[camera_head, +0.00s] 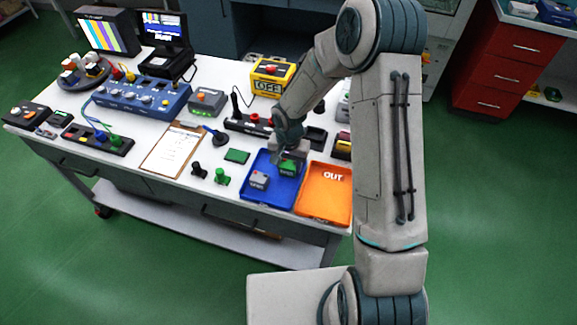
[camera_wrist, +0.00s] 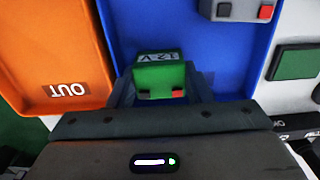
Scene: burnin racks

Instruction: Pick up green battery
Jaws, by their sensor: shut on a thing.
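The green battery (camera_wrist: 160,78) has a "12 V" label and a red and a dark terminal. In the wrist view it sits between the fingers of my gripper (camera_wrist: 160,92), which is shut on it. In the head view the green battery (camera_head: 288,168) is at the upper right of the blue tray (camera_head: 270,197), under my gripper (camera_head: 289,157). I cannot tell whether the battery touches the tray floor.
A grey battery (camera_head: 259,179) lies in the blue tray's left part. An orange "OUT" tray (camera_head: 325,195) stands directly to the right. A green pad (camera_head: 237,156), a clipboard (camera_head: 172,150) and a yellow "OFF" box (camera_head: 272,76) are on the table.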

